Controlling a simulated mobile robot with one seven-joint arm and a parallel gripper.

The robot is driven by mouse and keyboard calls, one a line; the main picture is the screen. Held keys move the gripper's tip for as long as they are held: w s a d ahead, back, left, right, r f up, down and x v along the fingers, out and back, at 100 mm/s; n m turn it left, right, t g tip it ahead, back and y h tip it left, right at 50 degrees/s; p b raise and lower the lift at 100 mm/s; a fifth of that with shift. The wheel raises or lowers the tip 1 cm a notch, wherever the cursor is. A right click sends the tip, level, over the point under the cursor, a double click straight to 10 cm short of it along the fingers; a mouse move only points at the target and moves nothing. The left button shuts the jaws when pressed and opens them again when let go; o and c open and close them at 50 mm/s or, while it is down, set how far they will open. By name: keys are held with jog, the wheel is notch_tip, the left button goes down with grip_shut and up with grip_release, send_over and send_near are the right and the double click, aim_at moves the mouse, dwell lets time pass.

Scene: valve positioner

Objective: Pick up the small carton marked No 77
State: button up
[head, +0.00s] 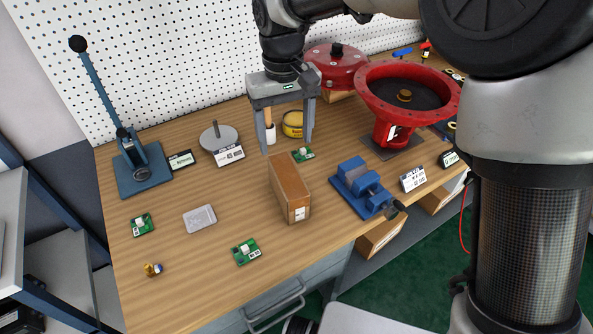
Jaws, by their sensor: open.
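A brown carton (289,187) stands on the wooden workbench, left of the blue vise. It has a small white label low on its near end, and the print is too small to read as No 77. My gripper (286,146) is open and empty, pointing down, its two fingers spread wide. In the picture it shows just above and behind the carton, apart from it. Its height above the bench is hard to tell.
A blue vise (362,187) stands right of the carton, a red flanged valve body (393,110) behind it. A yellow tin (293,124) shows between my fingers. Green boards (246,251) and a grey plate (199,218) lie left. Front-left bench is mostly clear.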

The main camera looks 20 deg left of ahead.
aim_at(288, 187)
notch_tip(288, 187, down, 17)
jog(key=shift+d+f+b, duration=0.1)
jog(key=shift+f+b, duration=0.05)
jog(key=shift+b, duration=1.05)
jog(key=c, duration=1.3)
jog(key=shift+c, duration=0.3)
